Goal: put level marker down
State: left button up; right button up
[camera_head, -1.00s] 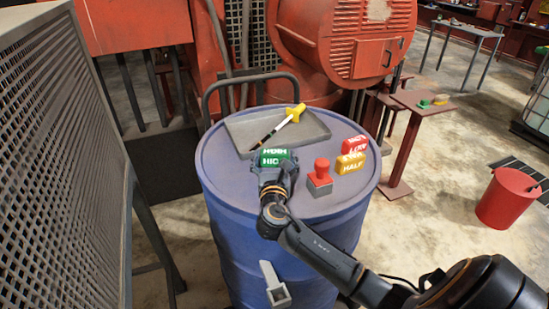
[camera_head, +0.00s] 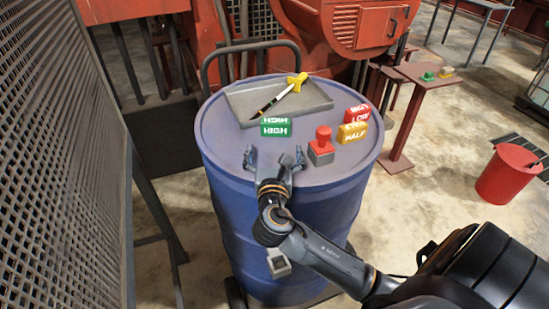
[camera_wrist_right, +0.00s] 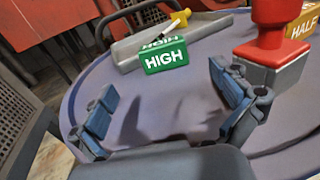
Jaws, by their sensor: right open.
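The green level marker reading HIGH (camera_head: 276,127) stands on the blue drum's top (camera_head: 225,150), in front of the grey tray. It also shows in the right wrist view (camera_wrist_right: 164,55), beyond the fingertips. My right gripper (camera_head: 274,158) is open and empty, just in front of the green marker and apart from it. Its two spread fingers show in the right wrist view (camera_wrist_right: 165,100). A red LOW marker (camera_head: 357,114) and a yellow HALF marker (camera_head: 352,133) stand at the right of the drum top. My left gripper is not in view.
A red push button on a grey base (camera_head: 321,147) stands right of my right gripper. A grey tray (camera_head: 245,105) holds a yellow-handled dipstick-like tool (camera_head: 285,92). A mesh panel (camera_head: 60,170) stands at left. A red bucket (camera_head: 506,174) is on the floor at right.

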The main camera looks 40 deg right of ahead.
jog(key=v, duration=0.2)
jog(key=shift+s+a, duration=0.15)
jog(key=shift+s, duration=0.1)
jog(key=shift+s+r, duration=0.1)
jog(key=shift+r, duration=0.05)
dwell(0.3)
